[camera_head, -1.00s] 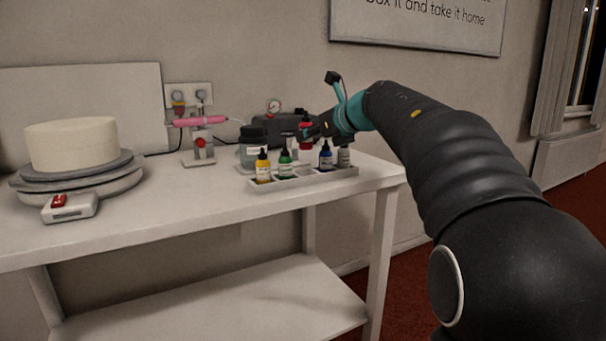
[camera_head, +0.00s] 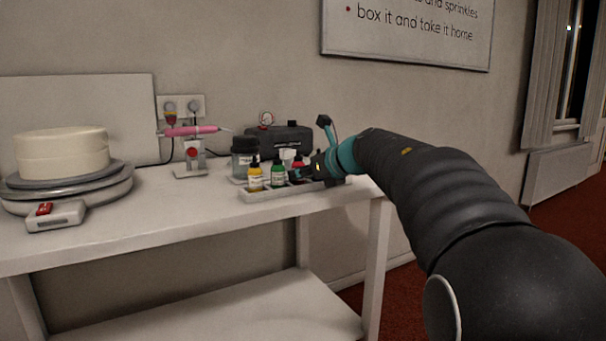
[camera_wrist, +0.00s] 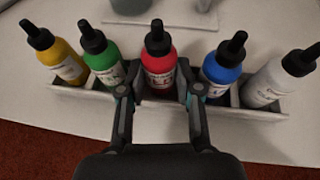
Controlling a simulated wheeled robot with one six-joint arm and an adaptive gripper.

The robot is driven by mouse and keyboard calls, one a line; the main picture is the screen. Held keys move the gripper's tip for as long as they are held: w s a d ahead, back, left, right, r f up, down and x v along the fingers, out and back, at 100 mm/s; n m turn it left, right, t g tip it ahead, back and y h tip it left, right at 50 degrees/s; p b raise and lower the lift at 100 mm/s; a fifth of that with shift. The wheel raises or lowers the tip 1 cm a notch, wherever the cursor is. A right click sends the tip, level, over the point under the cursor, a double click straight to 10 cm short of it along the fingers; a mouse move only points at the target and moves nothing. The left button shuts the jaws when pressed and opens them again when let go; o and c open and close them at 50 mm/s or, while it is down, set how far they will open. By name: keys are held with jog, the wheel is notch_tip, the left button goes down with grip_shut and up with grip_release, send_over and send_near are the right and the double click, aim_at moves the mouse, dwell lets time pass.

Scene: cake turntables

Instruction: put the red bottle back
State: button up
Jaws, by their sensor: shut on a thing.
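The red bottle (camera_head: 298,164), with a black cap, is upright at the rack's middle place, between the green bottle (camera_head: 278,172) and the blue bottle (camera_wrist: 222,70). My gripper (camera_head: 306,172) is shut on it; in the wrist view its fingers (camera_wrist: 160,92) stand on either side of the red bottle (camera_wrist: 158,72). The pale rack (camera_head: 262,194) stands at the table's front edge. I cannot tell whether the bottle's base rests on the rack floor. In the head view my gripper hides the blue bottle.
A yellow bottle (camera_head: 255,177) and a grey-white bottle (camera_wrist: 268,85) stand at the rack's ends. Behind are a dark-lidded jar (camera_head: 244,158), a black compressor (camera_head: 285,138) and a pink airbrush on a stand (camera_head: 191,131). A cake (camera_head: 62,152) sits on a turntable at left.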

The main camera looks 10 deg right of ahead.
jog(key=o, duration=0.5)
jog(key=shift+s+d+r, duration=0.1)
jog(key=shift+s+r, duration=0.05)
jog(key=shift+r, duration=0.05)
jog(key=p+v, duration=0.1)
jog(key=v, duration=1)
jog(key=shift+s+d+r, duration=0.1)
jog(key=shift+s+d, duration=0.1)
jog(key=shift+s, duration=0.05)
